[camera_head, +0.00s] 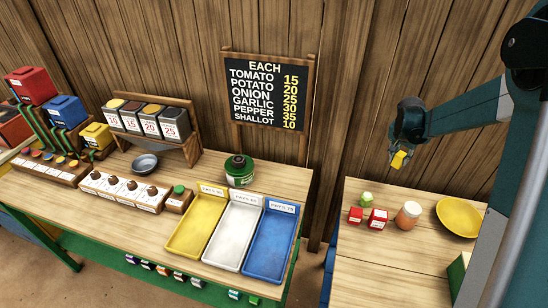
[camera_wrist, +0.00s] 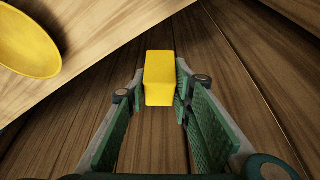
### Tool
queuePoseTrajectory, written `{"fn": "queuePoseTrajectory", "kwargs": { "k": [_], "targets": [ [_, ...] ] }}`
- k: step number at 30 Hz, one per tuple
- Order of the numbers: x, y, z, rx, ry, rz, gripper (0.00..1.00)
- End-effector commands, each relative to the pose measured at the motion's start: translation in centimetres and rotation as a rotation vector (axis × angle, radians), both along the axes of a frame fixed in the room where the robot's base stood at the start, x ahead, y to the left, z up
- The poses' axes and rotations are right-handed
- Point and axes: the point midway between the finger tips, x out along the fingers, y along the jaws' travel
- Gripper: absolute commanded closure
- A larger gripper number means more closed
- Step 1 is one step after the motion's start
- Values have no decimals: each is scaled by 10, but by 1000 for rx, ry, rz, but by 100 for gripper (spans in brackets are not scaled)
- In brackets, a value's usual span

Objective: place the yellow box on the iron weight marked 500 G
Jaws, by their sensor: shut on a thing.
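The yellow box (camera_head: 399,158) is between the fingertips of my gripper (camera_head: 397,150), held in the air above the back of the right table. In the wrist view the yellow box (camera_wrist: 159,78) sits between the two green-padded fingers of my gripper (camera_wrist: 160,88), which are shut on it. Several small dark knobbed pieces, possibly weights, stand in a white-labelled rack (camera_head: 122,192) on the left table, far to the left of my gripper. Their markings are too small to read, so I cannot tell which is marked 500 G.
The right table holds a yellow bowl (camera_head: 459,217), an orange jar (camera_head: 408,215), red boxes (camera_head: 377,219) and a pale green item (camera_head: 366,199). Yellow (camera_head: 171,245), white (camera_head: 211,261) and blue (camera_head: 252,268) trays lie on the left table beside a green tin (camera_head: 239,171). A price board (camera_head: 266,92) stands behind.

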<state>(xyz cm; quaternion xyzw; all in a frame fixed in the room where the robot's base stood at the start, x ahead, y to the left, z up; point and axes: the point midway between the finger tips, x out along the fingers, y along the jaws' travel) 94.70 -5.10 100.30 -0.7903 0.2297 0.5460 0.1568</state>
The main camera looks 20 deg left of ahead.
Motion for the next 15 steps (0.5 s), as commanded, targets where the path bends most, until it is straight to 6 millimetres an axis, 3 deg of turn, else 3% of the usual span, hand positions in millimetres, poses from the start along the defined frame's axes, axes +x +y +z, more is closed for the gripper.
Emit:
{"fn": "queuePoseTrajectory", "kwargs": {
  "k": [3, 15],
  "targets": [
    [-3, 45, 1, 0, -1, 78, 89],
    [-25, 178, 3, 0, -4, 328, 89]
  ]
}}
